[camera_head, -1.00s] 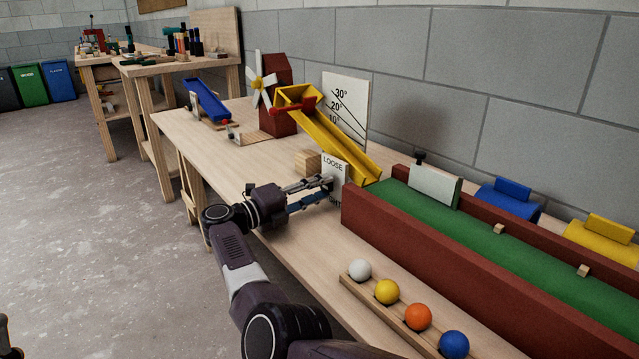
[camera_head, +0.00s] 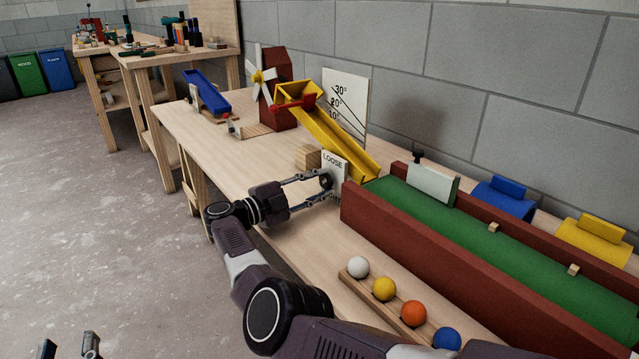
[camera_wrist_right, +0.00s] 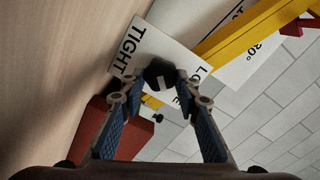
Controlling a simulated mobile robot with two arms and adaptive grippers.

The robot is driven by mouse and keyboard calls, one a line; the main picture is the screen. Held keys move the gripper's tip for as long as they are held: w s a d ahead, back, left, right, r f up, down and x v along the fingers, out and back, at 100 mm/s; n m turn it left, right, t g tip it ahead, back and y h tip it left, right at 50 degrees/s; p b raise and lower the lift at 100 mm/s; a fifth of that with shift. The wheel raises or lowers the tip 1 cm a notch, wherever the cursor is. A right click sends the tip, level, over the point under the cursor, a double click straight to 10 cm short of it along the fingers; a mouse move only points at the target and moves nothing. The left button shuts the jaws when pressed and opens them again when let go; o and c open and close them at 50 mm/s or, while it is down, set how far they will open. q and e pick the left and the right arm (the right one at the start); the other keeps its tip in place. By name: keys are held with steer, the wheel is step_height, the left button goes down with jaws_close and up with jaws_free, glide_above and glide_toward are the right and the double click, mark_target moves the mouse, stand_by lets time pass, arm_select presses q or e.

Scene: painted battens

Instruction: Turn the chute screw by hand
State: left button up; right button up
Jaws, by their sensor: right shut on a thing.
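The chute screw is a black knob with a white mark (camera_wrist_right: 160,76) on a white plate lettered LOOSE and TIGHT (camera_wrist_right: 150,45). In the head view the knob (camera_head: 326,182) shows small against the plate (camera_head: 334,166), beside the yellow chute (camera_head: 340,140). The chute slopes down to the right in front of a white angle board (camera_head: 347,92). My right gripper (camera_head: 323,184) is shut on the knob, one finger on either side. The right wrist view shows its blue-padded fingers touching it. My left gripper (camera_head: 70,349) shows only its spread fingertips at the bottom left edge.
A red-walled green trough (camera_head: 440,229) runs right from the chute's foot. A rack (camera_head: 365,288) holds white, yellow, orange and blue balls in front. A windmill (camera_head: 277,85) and a blue ramp (camera_head: 207,93) stand further back. The floor at left is clear.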

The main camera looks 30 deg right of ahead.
arm_select(q)
steer(key=shift+w+f, duration=0.1)
steer(key=shift+f, duration=0.3)
arm_select(e)
steer(key=shift+n, duration=0.3)
steer(key=o, duration=1.2)
steer(key=shift+c, duration=0.2)
steer(key=a, duration=0.7)
steer(key=shift+s+a, duration=0.3)
arm_select(q)
steer(key=shift+a, duration=0.1)
arm_select(e)
steer(key=shift+f, duration=0.1)
